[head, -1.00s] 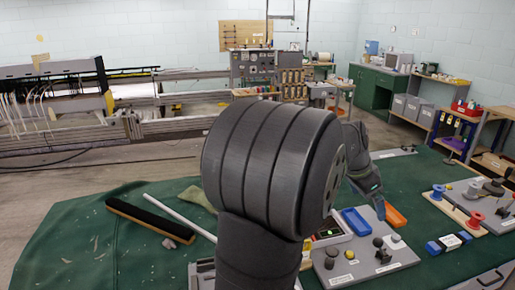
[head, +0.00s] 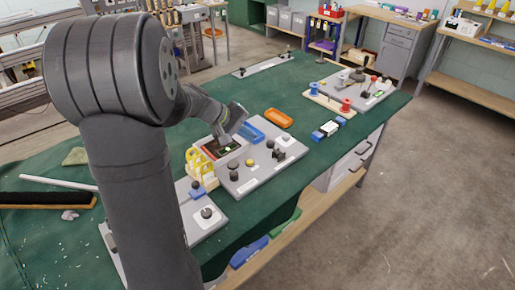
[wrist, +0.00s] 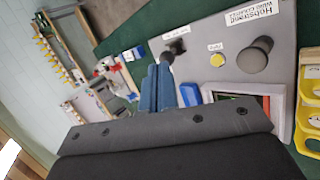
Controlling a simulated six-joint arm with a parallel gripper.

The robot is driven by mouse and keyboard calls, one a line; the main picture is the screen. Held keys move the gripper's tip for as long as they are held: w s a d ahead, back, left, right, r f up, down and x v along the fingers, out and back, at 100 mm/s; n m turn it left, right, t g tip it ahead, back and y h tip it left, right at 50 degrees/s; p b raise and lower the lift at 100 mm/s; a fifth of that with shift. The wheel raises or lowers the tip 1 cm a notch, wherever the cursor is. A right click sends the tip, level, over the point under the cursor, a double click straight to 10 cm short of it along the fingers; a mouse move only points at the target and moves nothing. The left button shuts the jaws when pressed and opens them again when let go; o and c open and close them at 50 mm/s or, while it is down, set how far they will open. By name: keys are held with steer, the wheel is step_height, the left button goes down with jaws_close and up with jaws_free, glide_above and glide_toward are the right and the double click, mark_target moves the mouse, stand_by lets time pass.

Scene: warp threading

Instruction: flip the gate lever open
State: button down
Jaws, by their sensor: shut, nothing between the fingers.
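My gripper (head: 228,130) hangs over the back of a grey control panel (head: 262,176), close to the small screen box (head: 222,147). In the wrist view its blue-grey fingers (wrist: 158,90) are shut, with nothing between them. The panel carries a black round knob (head: 233,172), a yellow button (head: 270,144) and a small black lever-like part (head: 279,154). In the wrist view the black knob (wrist: 258,52), yellow button (wrist: 217,59) and a dark ball-ended part (wrist: 168,57) lie beyond the fingers, apart from them. I cannot tell which part is the gate lever.
Another panel with a knob (head: 207,213) is nearer.

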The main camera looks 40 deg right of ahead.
steer(key=w+a+f+n+h, duration=0.1)
steer(key=n, duration=0.4)
steer(key=a+f+n+h, duration=0.1)
steer(key=f+n, duration=0.1)
steer(key=n, duration=0.3)
steer(key=w+f+n+h, duration=0.1)
steer(key=f+n+h, duration=0.1)
steer(key=n, duration=0.3)
steer(key=shift+w+a+f+n+t, duration=0.15)
steer(key=shift+w+a+n+t, duration=0.15)
steer(key=shift+a+n+t, duration=0.1)
steer(key=n, duration=0.2)
steer(key=shift+w+a+f+n, duration=0.25)
steer(key=shift+w+f+n, duration=0.05)
steer(key=x, duration=1)
steer(key=shift+w, duration=0.15)
steer(key=shift+d+r, duration=0.2)
steer(key=shift+r, duration=0.05)
